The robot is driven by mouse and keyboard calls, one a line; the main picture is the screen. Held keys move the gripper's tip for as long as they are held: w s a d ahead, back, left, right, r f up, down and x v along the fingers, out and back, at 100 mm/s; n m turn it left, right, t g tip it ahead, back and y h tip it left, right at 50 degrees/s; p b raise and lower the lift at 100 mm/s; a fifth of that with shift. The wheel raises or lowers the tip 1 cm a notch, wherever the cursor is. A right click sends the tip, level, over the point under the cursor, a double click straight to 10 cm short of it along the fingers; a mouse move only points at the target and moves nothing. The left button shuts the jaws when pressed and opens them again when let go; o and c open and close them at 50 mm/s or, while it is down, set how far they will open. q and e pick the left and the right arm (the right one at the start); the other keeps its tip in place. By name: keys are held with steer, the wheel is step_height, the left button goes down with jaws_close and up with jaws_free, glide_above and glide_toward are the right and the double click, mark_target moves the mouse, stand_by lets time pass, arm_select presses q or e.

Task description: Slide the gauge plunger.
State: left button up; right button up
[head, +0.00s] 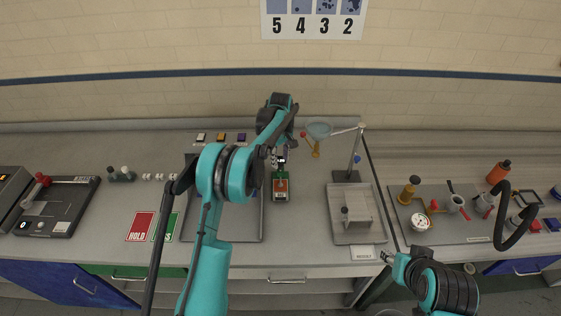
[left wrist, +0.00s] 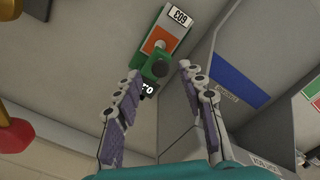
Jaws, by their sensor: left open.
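A small green device (head: 280,186) with an orange-red face lies on the bench in front of my left gripper. My left gripper (head: 281,158) is open. In the left wrist view its fingertips (left wrist: 158,76) lie to either side of the knob's line, with nothing held between them. My right gripper (head: 388,257) is low at the right by the bench's front edge; its jaws are too small to read.
A grey block fixture (head: 355,214) and a magnifier stand (head: 352,165) stand to the right. A tray (head: 455,228) of pots and a round dial (head: 420,221) is farther right. Red and green cards (head: 140,226) lie left. A machine panel (head: 58,207) is at far left.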

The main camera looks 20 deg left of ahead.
arm_select(q)
step_height(320, 180, up, 10)
steer(key=shift+r, duration=0.2)
stand_by(0.3)
steer(key=s+d+r+m+t+b, duration=0.1)
steer(key=s+d+m+t+b, duration=0.15)
steer(key=s+m+b, duration=1)
steer(key=s+f+t+b, duration=0.2)
steer(key=s+f, duration=0.6)
steer(key=s, duration=0.4)
steer(key=s+f+t+b, duration=0.2)
steer(key=s+f+b, duration=0.2)
steer(key=s+f, duration=0.3)
steer(key=s, duration=0.5)
steer(key=shift+d+f+t, duration=0.2)
steer(key=shift+f+t, duration=0.15)
